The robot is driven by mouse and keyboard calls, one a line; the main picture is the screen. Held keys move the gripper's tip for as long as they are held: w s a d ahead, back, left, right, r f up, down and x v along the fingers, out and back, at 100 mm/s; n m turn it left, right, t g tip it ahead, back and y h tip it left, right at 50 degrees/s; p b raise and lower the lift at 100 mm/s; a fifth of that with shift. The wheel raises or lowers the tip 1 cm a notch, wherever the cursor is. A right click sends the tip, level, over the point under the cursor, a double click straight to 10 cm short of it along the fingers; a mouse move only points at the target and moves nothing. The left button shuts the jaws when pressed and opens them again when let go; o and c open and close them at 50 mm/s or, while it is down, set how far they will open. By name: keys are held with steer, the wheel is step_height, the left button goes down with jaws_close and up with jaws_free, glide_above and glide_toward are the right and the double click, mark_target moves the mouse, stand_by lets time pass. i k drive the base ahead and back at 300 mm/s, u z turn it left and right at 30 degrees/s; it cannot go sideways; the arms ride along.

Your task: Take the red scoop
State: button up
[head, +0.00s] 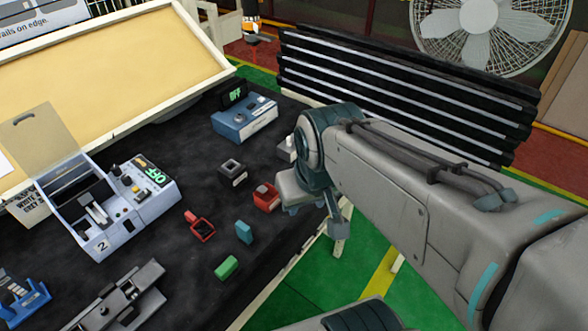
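The red scoop (192,218) lies on the black table top (150,235), near the middle of the head view. It has a square, hollow-looking head with a dark inside and a short handle pointing up-left. My gripper (318,214) hangs at the table's right edge, to the right of the scoop and clearly apart from it. The gripper is seen from behind and partly covered by my wrist, so its opening does not show clearly. I see nothing held in it.
A blue block (244,232) and a green block (226,267) lie nearby. A light-blue machine (100,238) stands left, a blue box (245,122) behind.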

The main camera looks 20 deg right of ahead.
mark_target(202, 229)
steer(key=u, duration=0.55)
steer(key=k, duration=1.3)
steer(key=z, duration=0.15)
steer(key=i, duration=1.8)
steer(key=u, duration=0.75)
